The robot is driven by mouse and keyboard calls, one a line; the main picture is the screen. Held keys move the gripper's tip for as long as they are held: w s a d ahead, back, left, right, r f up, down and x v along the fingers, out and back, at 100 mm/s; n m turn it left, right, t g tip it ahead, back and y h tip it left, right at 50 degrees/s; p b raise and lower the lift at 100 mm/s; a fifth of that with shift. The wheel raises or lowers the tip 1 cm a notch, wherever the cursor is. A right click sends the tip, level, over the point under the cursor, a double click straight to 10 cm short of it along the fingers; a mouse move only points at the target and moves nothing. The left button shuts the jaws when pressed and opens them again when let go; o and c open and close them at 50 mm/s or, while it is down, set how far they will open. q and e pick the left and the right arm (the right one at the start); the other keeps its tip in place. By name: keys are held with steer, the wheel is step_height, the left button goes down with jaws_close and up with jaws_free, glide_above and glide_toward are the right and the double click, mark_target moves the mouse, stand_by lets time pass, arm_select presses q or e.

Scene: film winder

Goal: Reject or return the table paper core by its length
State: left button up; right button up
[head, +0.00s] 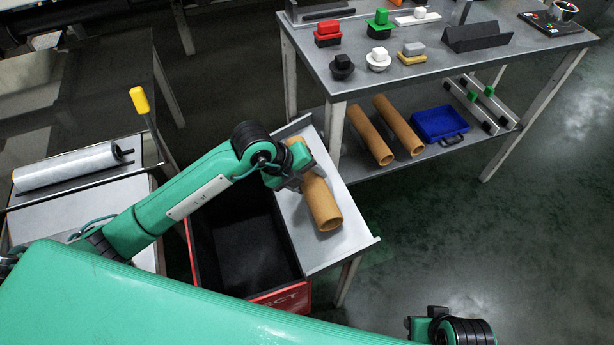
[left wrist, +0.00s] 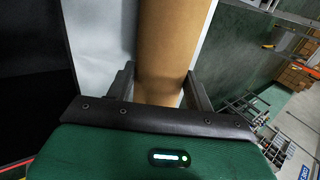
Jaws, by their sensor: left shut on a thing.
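A brown paper core (head: 320,200) is on or just above a small grey table (head: 290,220), its open end toward the front. My left gripper (head: 292,178) is shut on the core near its far part. In the left wrist view the core (left wrist: 170,45) runs between the two fingers (left wrist: 160,88). I cannot tell whether the core touches the table top. A red-rimmed reject bin (head: 280,297) with a dark, empty-looking inside stands left of the small table. My right arm shows only partly at the bottom right, and its gripper is out of view.
Two more brown cores (head: 370,132) lie on the lower shelf of a grey workbench (head: 350,80), beside a blue case (head: 439,124). Coloured blocks stand on the bench top. A film roll (head: 68,166) lies at left near a yellow-handled lever (head: 140,100). The floor at right is clear.

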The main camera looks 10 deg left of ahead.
arm_select(q)
steer(key=shift+f, duration=0.35)
arm_select(e)
steer(key=shift+f, duration=0.2)
arm_select(q)
steer(key=o, duration=1.2)
steer(key=shift+v, duration=0.8)
steer(key=p+v, duration=0.1)
steer(key=v, duration=1.1)
steer(key=shift+r, duration=0.1)
arm_select(e)
steer(key=shift+w+f, duration=0.25)
steer(key=shift+f, duration=0.25)
steer(key=shift+s, duration=0.2)
steer(key=shift+s, duration=0.1)
